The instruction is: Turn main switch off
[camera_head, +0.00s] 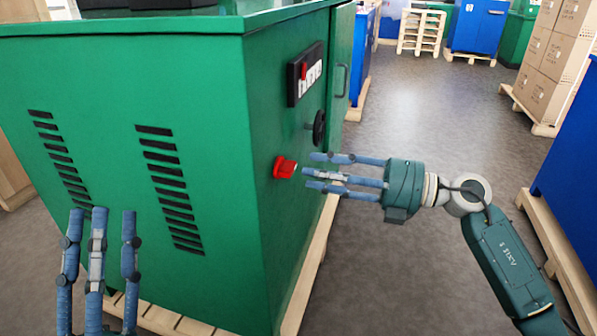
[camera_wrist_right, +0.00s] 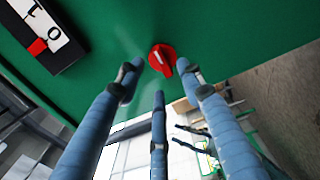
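The main switch is a red rotary knob (camera_head: 285,167) on the side of the green machine (camera_head: 200,100). In the right wrist view the red knob (camera_wrist_right: 162,59) shows a pale line on its face, tilted from upright. My right gripper (camera_head: 306,171) points at the knob with its blue fingers spread, close to it. In the right wrist view the right gripper's fingertips (camera_wrist_right: 160,80) lie on either side of the knob and below it; I cannot tell whether they touch it. My left gripper (camera_head: 98,215) is open and empty in front of the vented panel.
The machine stands on a wooden pallet (camera_head: 305,285). Blue machine (camera_head: 570,160) and boxes (camera_head: 550,65) stand right, with open floor (camera_head: 420,110) between.

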